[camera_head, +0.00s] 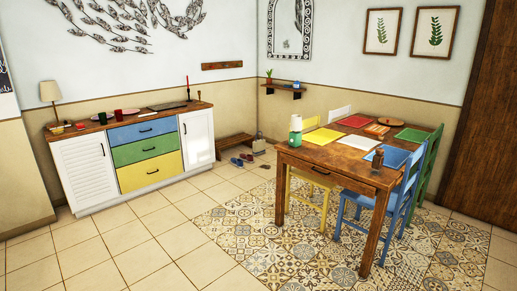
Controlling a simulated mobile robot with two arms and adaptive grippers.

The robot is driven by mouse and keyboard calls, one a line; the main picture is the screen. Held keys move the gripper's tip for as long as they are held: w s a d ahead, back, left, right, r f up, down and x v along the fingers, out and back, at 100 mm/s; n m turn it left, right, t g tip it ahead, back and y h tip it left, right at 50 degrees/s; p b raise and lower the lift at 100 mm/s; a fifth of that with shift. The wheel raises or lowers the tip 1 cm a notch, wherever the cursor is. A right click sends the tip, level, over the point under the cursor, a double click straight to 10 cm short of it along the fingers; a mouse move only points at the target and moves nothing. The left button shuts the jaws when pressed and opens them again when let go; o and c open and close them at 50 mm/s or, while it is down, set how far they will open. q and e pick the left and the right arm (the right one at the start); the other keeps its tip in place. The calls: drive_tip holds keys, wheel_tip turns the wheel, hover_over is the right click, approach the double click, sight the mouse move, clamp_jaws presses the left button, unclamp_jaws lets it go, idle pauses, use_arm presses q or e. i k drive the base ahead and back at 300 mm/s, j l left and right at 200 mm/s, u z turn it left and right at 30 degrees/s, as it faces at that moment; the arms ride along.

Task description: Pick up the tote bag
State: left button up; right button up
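A small greyish-white bag-like thing (259,145) stands on the floor at the back, at the right end of the low wooden bench. It looks like the tote bag, but it is too small to be sure. Its handles seem to stick up at the top. Neither of my grippers is in view.
Several shoes (242,158) lie before the bench (233,143). A dining table (336,161) with a blue chair (384,205) and other chairs stands at the right. A sideboard (97,171) lines the left wall. The tiled floor (150,238) between is clear.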

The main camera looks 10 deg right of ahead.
sight(258, 147)
drive_tip(key=i+l, duration=0.15)
drive_tip(key=i, duration=0.4)
drive_tip(key=i+l, duration=0.15)
drive_tip(key=i, duration=0.4)
drive_tip(key=i+l, duration=0.15)
drive_tip(key=i, duration=0.35)
drive_tip(key=i+l, duration=0.15)
drive_tip(key=i, duration=0.4)
drive_tip(key=i+l, duration=0.15)
drive_tip(key=i, duration=0.4)
drive_tip(key=i+j+u, duration=0.15)
drive_tip(key=i+u, duration=0.25)
drive_tip(key=i, duration=0.45)
drive_tip(key=i+u, duration=0.4)
drive_tip(key=i, duration=0.45)
drive_tip(key=i+l+z, duration=0.2)
drive_tip(key=i+z, duration=0.25)
drive_tip(key=i, duration=0.2)
drive_tip(key=i+z, duration=0.45)
drive_tip(key=i, duration=0.25)
drive_tip(key=i+j+z, duration=0.25)
drive_tip(key=i+z, duration=0.2)
drive_tip(key=i, duration=0.2)
drive_tip(key=i+z, duration=0.3)
drive_tip(key=i, duration=0.95)
drive_tip(key=l, duration=0.1)
